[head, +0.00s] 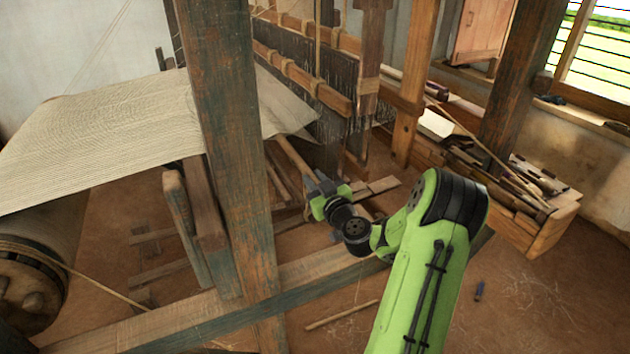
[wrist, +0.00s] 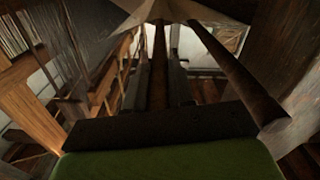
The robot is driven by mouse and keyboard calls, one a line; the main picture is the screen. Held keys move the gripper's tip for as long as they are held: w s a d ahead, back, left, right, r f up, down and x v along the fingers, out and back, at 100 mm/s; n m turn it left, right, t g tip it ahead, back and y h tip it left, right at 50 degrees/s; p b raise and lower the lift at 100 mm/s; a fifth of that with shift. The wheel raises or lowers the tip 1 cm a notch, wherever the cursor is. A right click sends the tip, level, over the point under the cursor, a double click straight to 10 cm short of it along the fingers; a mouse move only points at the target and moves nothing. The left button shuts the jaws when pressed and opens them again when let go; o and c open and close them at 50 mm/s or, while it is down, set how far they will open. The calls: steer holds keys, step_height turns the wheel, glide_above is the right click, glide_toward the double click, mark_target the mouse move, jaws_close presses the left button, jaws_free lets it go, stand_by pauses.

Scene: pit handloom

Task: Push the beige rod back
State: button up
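A beige-brown rod (head: 295,160) slants down from the cloth's edge to my gripper in the head view. My gripper (head: 316,186) is low under the loom, at the rod's lower end. In the wrist view, a round brown rod (wrist: 238,78) passes on the right side of my gripper (wrist: 159,75), outside the fingers. The two dark fingers stand apart, with a brown strip showing between them. I cannot tell whether that strip lies between the fingers or beyond them. Whether my gripper touches the rod is unclear.
Woven cloth (head: 110,135) stretches at the left above the cloth roller (head: 30,275). A thick post (head: 232,150) stands close before the loom. A low beam (head: 180,320) crosses the front. A wooden box (head: 535,225) of tools stands right. The right floor is mostly clear.

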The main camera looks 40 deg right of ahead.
jaws_close()
steer(key=a+b, duration=0.1)
steer(key=a, duration=0.1)
steer(key=w+a+b, duration=0.1)
steer(key=a+b, duration=0.1)
steer(key=o, duration=0.7)
jaws_free()
steer(key=shift+w+a, duration=0.1)
